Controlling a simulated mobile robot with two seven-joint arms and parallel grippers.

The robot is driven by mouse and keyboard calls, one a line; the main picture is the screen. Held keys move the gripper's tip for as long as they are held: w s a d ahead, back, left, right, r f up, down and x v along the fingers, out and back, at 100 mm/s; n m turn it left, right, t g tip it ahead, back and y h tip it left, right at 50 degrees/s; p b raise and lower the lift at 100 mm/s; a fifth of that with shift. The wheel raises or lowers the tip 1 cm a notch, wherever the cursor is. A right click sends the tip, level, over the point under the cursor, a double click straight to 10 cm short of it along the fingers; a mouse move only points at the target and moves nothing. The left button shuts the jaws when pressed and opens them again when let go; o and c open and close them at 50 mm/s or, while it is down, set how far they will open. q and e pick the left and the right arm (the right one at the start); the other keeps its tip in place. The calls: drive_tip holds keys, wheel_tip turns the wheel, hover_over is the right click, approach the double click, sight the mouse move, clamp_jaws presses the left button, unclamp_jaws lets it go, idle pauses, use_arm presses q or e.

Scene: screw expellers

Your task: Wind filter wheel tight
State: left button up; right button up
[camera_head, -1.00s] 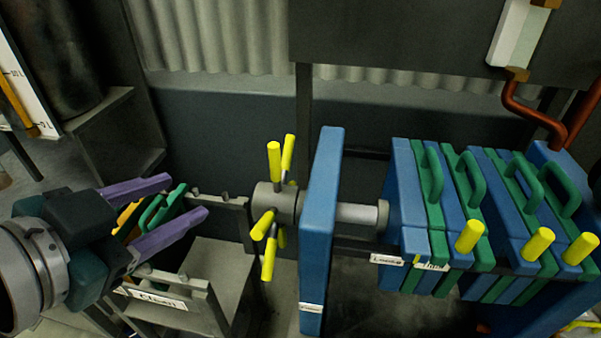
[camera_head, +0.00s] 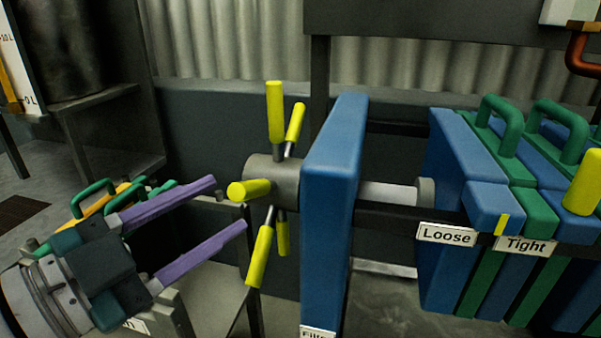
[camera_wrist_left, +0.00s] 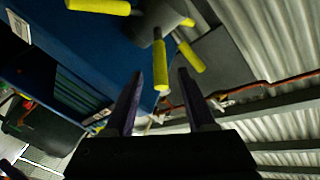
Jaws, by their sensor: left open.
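The filter wheel (camera_head: 277,172) is a grey hub with several yellow-handled spokes on the left side of a blue upright end plate (camera_head: 333,180). A grey screw shaft (camera_head: 388,194) runs right from the plate to a disc by the blue and green plate stack. My left gripper (camera_head: 230,205) has two purple fingers, open and empty, just left of the wheel's yellow handles. In the left wrist view, a yellow handle (camera_wrist_left: 160,65) shows between and beyond the fingertips; contact cannot be told. My right gripper is not in view.
Labels "Loose" (camera_head: 446,234) and "Tight" (camera_head: 526,245) sit below the plates, with a yellow mark (camera_head: 502,224) between them, on the blue block. Green handles (camera_head: 502,122) top the plates. A grey bin with green-handled things stands behind my left gripper.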

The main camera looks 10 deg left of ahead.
sight(249, 191)
use_arm(q)
drive_tip(key=x, duration=0.6)
drive_tip(key=shift+s, duration=0.1)
drive_tip(key=shift+c, duration=0.3)
clamp_jaws()
idle(0.9)
